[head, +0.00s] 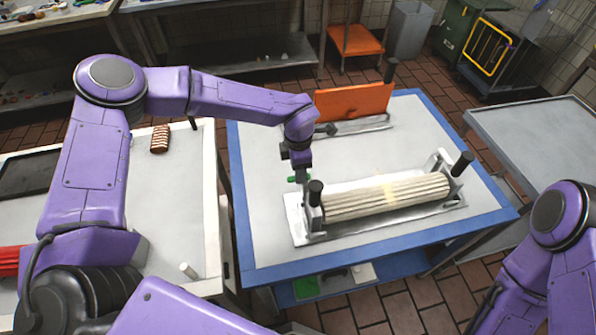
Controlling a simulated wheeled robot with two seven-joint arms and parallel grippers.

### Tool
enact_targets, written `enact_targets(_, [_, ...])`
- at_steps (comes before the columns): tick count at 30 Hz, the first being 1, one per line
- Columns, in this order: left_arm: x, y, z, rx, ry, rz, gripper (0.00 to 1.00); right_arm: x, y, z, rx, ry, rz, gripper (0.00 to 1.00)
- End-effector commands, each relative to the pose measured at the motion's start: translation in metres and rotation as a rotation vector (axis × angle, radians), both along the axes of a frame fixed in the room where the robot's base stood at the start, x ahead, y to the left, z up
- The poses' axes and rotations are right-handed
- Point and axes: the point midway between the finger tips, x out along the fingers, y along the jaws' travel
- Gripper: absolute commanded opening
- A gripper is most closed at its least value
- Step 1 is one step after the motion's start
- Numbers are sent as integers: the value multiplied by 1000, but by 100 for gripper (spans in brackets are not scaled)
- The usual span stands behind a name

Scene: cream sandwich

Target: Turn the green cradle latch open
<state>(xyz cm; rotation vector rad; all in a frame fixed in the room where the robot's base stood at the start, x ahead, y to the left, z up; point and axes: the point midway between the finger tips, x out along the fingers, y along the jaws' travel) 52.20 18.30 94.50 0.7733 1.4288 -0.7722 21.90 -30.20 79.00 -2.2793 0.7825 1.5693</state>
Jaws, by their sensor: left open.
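The green cradle latch (292,179) is a small green piece at the left end of the metal cradle (292,213) on the blue-edged table. A ribbed cream roller (385,198) lies in the cradle, between end brackets with black knobs. My left gripper (302,176) points down at the latch, close beside or over it. Its fingers are small and partly lost against the latch, so contact cannot be told. It is open. My right arm shows at the lower right, but its gripper is out of view.
An orange panel (352,101) on a metal base stands behind the cradle. A black knob (316,188) rises close to my left gripper. The blue-edged table (262,240) is bare at its left and right back. A grey table stands at right.

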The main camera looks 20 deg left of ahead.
Motion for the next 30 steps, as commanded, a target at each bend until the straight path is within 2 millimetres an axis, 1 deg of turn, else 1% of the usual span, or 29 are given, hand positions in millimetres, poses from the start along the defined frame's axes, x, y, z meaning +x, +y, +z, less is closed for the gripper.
enact_targets(1, [1,0,8,-1,-7,0,47,0,0,-7,0,0,0,43])
enact_targets(6, [1,0,50,-1,-8,0,47,0,0,-20,0,0,0,43])
enact_targets(9, [0,0,70,-2,-5,1,47,0,0,-24,0,0,0,43])
enact_targets(12, [0,0,83,-2,-5,0,47,0,0,-26,0,0,0,43])
enact_targets(17, [0,0,90,-1,-2,-1,47,0,0,-26,0,0,0,43])
enact_targets(30, [0,0,90,-2,-1,-1,47,0,0,-25,0,0,0,43])
